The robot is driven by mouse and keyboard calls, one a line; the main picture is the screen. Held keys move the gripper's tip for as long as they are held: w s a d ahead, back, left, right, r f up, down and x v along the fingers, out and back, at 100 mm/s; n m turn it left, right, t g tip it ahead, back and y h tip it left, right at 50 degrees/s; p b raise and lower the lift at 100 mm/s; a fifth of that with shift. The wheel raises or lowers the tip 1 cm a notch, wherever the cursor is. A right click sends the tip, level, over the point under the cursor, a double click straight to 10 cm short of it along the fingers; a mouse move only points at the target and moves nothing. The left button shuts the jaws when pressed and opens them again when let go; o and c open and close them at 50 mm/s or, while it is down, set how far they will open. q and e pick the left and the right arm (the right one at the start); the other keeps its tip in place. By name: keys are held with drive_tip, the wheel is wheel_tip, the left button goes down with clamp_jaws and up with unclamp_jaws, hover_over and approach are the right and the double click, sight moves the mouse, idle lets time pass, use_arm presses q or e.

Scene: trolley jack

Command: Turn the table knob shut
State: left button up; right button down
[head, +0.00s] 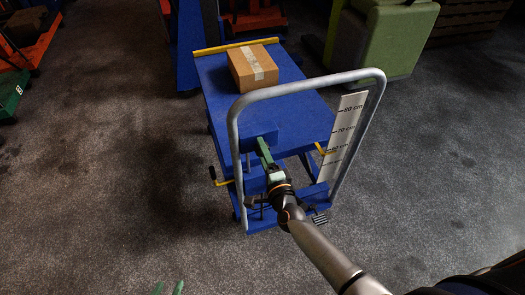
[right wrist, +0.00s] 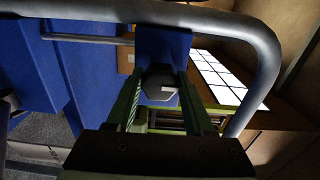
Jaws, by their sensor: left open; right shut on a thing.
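The blue lift table (head: 290,108) stands in the middle of the head view, with a grey tube handle (head: 310,80) at its near end. The knob (right wrist: 160,83) shows in the right wrist view as a dark faceted piece with a light pointer mark, in front of a blue bracket (right wrist: 163,45). My right gripper (head: 264,150) is shut on the knob, one green finger on each side; it also shows in the right wrist view (right wrist: 160,98). In the head view the gripper hides the knob. My left gripper (head: 168,288) is open and empty at the bottom edge, well away from the table.
A cardboard box (head: 253,68) sits on the table top near its far end. A white height scale (head: 342,136) stands inside the handle's right side. A pedal (head: 319,217) is low at the near right. A green cabinet (head: 380,40) stands behind.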

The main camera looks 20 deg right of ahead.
drive_tip(key=shift+c, duration=1.4)
unclamp_jaws()
drive_tip(key=shift+s, duration=0.15)
drive_tip(key=s, duration=1.2)
drive_tip(key=shift+s+d, duration=0.15)
drive_tip(key=shift+d, duration=0.1)
drive_tip(key=s+d+f+n+g+y+p, duration=0.1)
drive_tip(key=s+f+n+g+p, duration=0.4)
drive_tip(key=s+n, duration=0.8)
drive_tip(key=f+n+g, duration=0.1)
drive_tip(key=n+g, duration=0.2)
drive_tip(key=n, duration=0.3)
drive_tip(key=shift+s+f+n+g+y, duration=0.2)
drive_tip(key=shift+n+g+y, duration=0.1)
drive_tip(key=shift+y, duration=0.1)
